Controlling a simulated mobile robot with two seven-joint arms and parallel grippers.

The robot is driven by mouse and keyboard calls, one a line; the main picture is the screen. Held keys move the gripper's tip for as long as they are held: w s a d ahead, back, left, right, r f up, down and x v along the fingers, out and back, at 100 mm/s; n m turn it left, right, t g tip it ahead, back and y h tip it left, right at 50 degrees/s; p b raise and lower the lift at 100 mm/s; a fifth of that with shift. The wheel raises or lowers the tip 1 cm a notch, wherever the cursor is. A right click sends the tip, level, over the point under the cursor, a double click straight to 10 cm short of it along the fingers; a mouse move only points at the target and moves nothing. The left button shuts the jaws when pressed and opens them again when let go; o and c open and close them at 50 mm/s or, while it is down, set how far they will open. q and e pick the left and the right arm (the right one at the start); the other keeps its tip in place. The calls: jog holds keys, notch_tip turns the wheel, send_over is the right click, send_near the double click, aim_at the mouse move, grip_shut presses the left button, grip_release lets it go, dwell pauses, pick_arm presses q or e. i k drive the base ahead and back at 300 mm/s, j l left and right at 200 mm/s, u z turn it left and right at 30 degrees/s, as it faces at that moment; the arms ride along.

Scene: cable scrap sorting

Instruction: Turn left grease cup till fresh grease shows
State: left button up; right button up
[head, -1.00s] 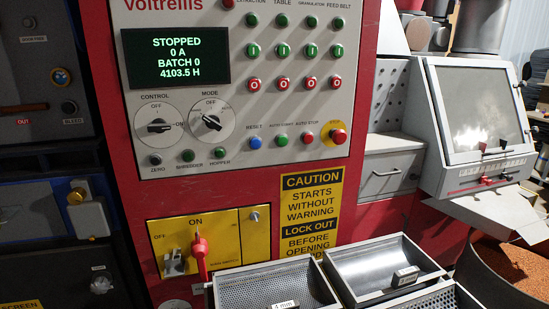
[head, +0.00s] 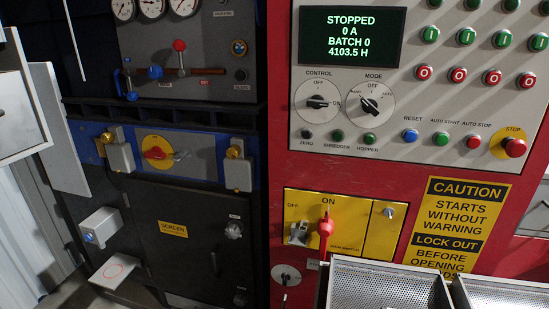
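Two brass-coloured knobs, which look like the grease cups, sit on grey housings on the blue-framed machine. The left grease cup (head: 108,137) is on the left grey housing (head: 120,157). The right grease cup (head: 233,152) is on the right grey housing (head: 238,174). No grease can be made out at either cup at this size. Neither of my grippers is in view.
Between the cups is a yellow disc (head: 158,142) with a red handle. Below are a dark screen door (head: 180,240) and a small shelf (head: 117,269) with a red ring mark. Perforated trays (head: 390,284) stand lower right.

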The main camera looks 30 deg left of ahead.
aim_at(108, 138)
jog(key=u, duration=2.1)
